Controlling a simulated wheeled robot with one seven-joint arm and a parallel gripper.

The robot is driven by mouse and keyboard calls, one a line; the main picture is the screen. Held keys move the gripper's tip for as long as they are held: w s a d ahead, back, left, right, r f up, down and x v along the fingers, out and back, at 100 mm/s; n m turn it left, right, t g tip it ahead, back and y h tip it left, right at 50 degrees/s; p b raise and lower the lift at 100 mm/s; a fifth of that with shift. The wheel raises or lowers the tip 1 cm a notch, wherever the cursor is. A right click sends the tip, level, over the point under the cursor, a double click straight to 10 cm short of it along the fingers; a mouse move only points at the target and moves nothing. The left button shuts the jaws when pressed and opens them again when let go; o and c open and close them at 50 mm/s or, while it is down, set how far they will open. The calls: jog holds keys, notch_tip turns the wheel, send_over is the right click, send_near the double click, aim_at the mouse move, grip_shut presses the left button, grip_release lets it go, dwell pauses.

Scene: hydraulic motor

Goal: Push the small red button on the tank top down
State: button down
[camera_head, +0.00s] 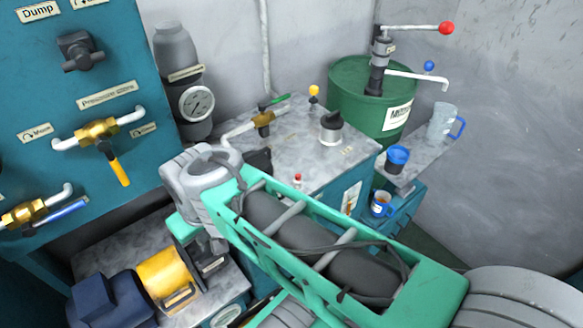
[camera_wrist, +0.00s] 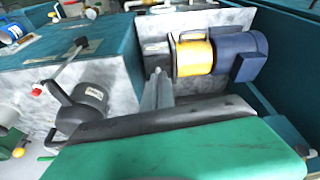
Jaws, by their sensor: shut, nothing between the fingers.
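The small red button (camera_head: 297,179) stands up on a pale base at the front edge of the grey tank top (camera_head: 290,150) in the head view. It sits just above my green arm link, which crosses the lower middle. In the wrist view, my gripper (camera_wrist: 157,86) shows as thin grey fingers, shut and empty, beyond the dark bar. It points toward the area beside the yellow and blue motor (camera_wrist: 218,55). In the head view the end of my arm is left of the button, apart from it, and the fingers are hard to make out.
A black-topped filler cap (camera_head: 331,126), a green-handled valve (camera_head: 265,116) and a yellow knob (camera_head: 314,91) stand on the tank top. A green drum (camera_head: 352,90) is behind right. A teal panel (camera_head: 75,130) with valves rises at left. Mugs stand at right.

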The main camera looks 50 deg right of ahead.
jog(key=w+d+r+m+b, duration=0.1)
jog(key=w+d+r+b, duration=0.2)
jog(key=w+d, duration=0.25)
notch_tip(320, 180, up, 5)
jog(key=b, duration=0.5)
send_over(298, 174)
jog(key=s, duration=0.4)
jog(key=shift+m, duration=0.3)
jog(key=b+x, duration=0.2)
jog(key=x, duration=0.2)
jog(key=b+x, duration=0.3)
jog(key=x, duration=0.1)
jog(key=b+x, duration=0.3)
jog(key=x, duration=0.2)
jog(key=shift+s+a+f, duration=0.1)
jog(key=shift+s+f, duration=0.15)
jog(key=shift+s, duration=0.1)
jog(key=shift+f, duration=0.2)
